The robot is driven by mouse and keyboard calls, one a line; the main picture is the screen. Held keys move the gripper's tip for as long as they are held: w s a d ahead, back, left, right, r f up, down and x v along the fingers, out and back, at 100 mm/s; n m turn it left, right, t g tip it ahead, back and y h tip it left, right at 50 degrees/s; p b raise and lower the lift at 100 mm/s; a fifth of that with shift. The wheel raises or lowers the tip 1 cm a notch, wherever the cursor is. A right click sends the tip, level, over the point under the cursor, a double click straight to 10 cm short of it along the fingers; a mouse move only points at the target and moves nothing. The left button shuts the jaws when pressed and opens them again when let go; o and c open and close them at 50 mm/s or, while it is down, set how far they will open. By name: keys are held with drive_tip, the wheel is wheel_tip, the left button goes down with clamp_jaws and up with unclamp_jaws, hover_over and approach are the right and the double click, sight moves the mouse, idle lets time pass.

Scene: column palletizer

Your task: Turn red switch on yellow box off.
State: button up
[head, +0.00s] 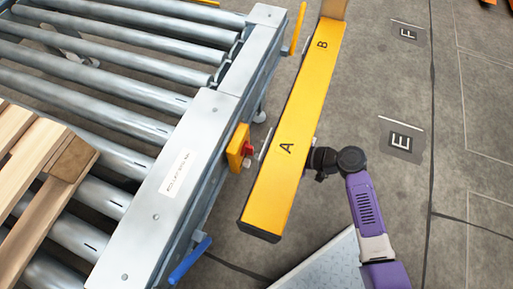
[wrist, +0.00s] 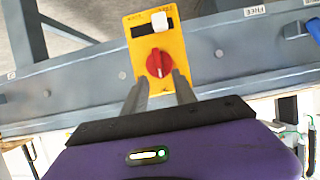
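The yellow box (wrist: 157,47) is fixed to the grey conveyor side rail. In the wrist view it carries a round red switch (wrist: 159,63), whose grip ridge looks roughly upright, and a white block on a dark slot above it. In the head view the yellow box (head: 236,150) sits on the rail's outer side, with the red switch (head: 247,149) facing right. My gripper (wrist: 160,80) is open, its two fingers apart, with tips close to the lower left and lower right of the switch. I cannot tell whether they touch it. In the head view the beam hides most of my gripper.
A long yellow beam (head: 285,150) marked A and B lies between my arm and the conveyor. The roller conveyor (head: 130,115) fills the left, with a wooden pallet (head: 35,190) on it. A blue handle (head: 190,260) and an orange handle (head: 298,28) stick out from the rail.

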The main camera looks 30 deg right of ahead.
sight(248, 150)
drive_tip(key=shift+x, duration=1.75)
clamp_jaws()
